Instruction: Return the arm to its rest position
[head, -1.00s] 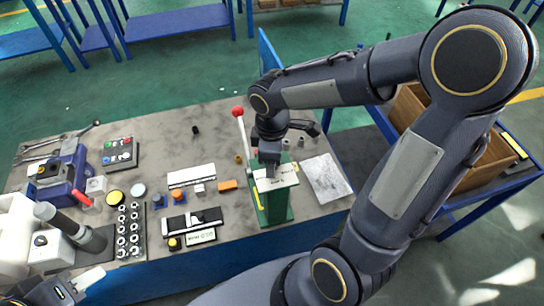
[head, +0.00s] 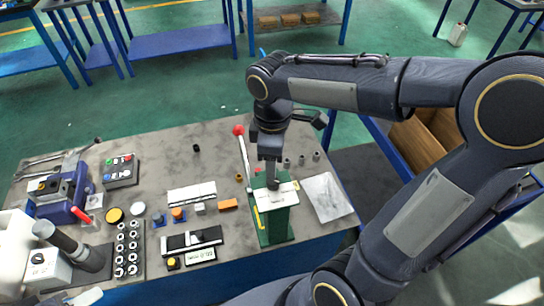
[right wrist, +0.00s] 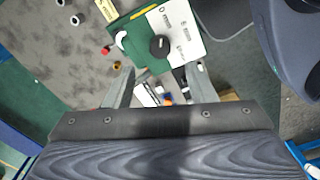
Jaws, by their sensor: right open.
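My right gripper (head: 271,184) is over the green press-like stand (head: 282,222) with a white top plate (head: 262,205). In the right wrist view its two fingers are spread, with nothing between them (right wrist: 160,72). The green stand (right wrist: 135,43), its black knob (right wrist: 159,46) and the white labelled plate (right wrist: 186,38) lie beyond the fingertips, and I see no contact.
A lever with a red ball (head: 238,130) rises beside the stand. A pale sheet or plate (head: 327,197) lies to its right, with several small grey cylinders (head: 302,159) behind. A blue vise-like device (head: 68,196) and a socket rack (head: 128,250) are at left. The table's back middle is mostly clear.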

